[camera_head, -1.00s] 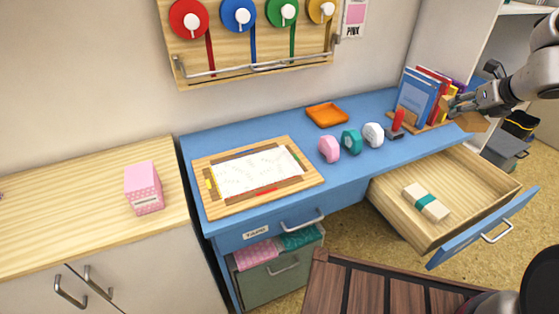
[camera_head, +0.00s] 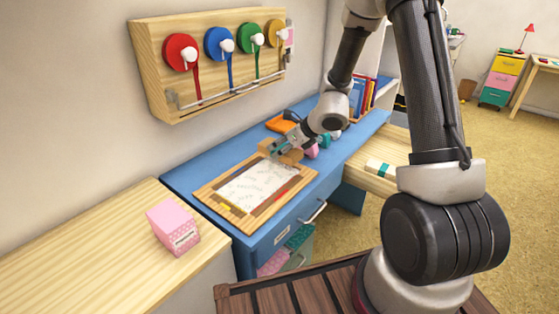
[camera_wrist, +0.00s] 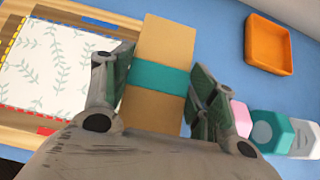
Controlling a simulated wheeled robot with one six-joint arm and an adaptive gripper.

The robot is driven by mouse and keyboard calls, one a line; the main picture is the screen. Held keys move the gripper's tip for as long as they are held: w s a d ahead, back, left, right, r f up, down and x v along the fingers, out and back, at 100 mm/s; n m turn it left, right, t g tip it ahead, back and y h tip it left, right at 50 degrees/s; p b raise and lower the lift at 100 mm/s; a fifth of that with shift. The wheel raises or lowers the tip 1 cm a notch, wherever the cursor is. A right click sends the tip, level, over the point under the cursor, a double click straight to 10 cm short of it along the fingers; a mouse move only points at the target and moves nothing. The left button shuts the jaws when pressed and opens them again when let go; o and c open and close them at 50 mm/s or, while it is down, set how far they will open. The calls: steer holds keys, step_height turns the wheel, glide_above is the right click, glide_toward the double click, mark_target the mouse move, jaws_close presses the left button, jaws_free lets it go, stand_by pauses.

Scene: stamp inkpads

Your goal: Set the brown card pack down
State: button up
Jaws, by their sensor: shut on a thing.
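The brown card pack (camera_wrist: 163,42) with a teal band is between the fingers of my gripper (camera_wrist: 160,85) in the wrist view. My gripper is shut on it across the band. In the head view my gripper (camera_head: 284,145) holds the brown pack (camera_head: 284,154) over the back right part of the wooden framed board on the blue desk (camera_head: 176,181). I cannot tell whether the pack touches the surface. The framed board (camera_head: 213,196) holds a white patterned sheet (camera_head: 252,188), which also shows left of the pack in the wrist view (camera_wrist: 50,62).
An orange tray (camera_wrist: 269,44) lies to the right on the desk. Pink, teal and white blocks (camera_wrist: 271,129) stand beside my gripper. A pink box (camera_head: 174,227) stands on the wooden counter at left.

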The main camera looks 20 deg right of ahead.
mark_target(282, 167)
steer(key=shift+f, duration=2.35)
steer(key=o, duration=1.1)
steer(key=shift+f, duration=0.1)
steer(key=shift+o, duration=0.2)
